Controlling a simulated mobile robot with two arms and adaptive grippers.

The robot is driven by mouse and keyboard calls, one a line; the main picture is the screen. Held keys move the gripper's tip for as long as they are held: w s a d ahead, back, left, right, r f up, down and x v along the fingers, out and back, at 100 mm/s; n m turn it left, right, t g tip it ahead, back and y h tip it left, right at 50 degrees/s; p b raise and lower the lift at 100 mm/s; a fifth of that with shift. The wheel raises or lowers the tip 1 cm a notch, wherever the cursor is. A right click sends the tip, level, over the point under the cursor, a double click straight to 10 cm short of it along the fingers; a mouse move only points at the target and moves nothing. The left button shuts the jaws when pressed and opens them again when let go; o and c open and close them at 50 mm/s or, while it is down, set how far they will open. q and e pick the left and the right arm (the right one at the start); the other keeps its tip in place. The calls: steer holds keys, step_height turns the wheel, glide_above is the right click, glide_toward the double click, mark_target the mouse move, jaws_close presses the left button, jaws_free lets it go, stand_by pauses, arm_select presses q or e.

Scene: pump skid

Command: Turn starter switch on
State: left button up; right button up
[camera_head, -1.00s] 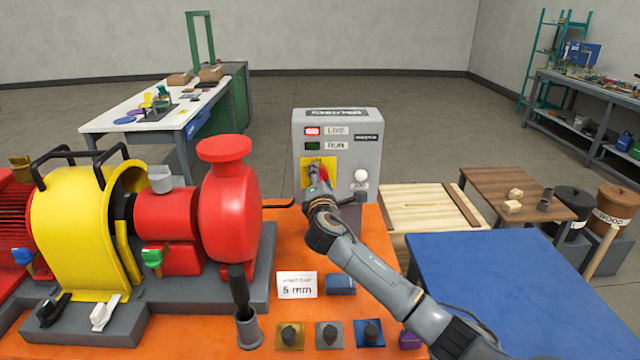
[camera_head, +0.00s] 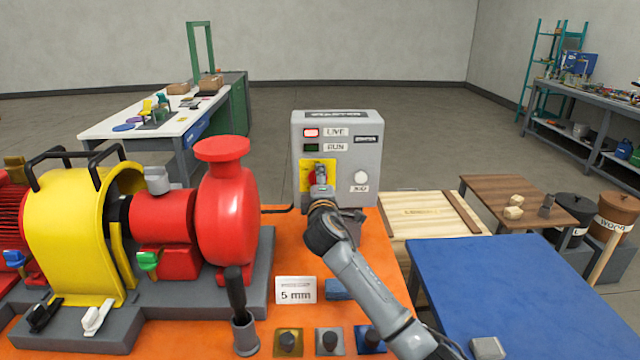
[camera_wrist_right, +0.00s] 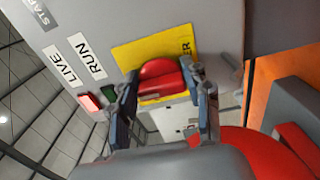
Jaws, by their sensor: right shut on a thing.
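The grey starter box (camera_head: 368,170) stands at the back of the orange bench. Its red switch handle (camera_head: 321,174) sits on a yellow plate (camera_head: 307,182). The red LIVE lamp (camera_head: 311,132) looks lit and the green RUN lamp (camera_head: 311,147) looks dark. My right gripper (camera_head: 321,190) is at the switch, reaching up from below. In the right wrist view the red handle (camera_wrist_right: 160,78) lies between the fingers of my right gripper (camera_wrist_right: 166,98), which is shut on it. The gripper partly hides the lower part of the switch. My left gripper is out of view.
A white button (camera_head: 361,177) is right of the switch. The red pump (camera_head: 225,215) and yellow guard (camera_head: 75,235) stand to the left. A 5 mm card (camera_head: 296,290) and a tool in a holder (camera_head: 245,335) are in front. The blue table (camera_head: 500,285) is mostly clear.

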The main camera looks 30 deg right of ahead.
stand_by(0.3)
steer(key=o, duration=1.2)
steer(key=shift+d, duration=0.1)
steer(key=shift+c, duration=0.2)
steer(key=v, duration=1.2)
steer(key=shift+s+f, duration=0.1)
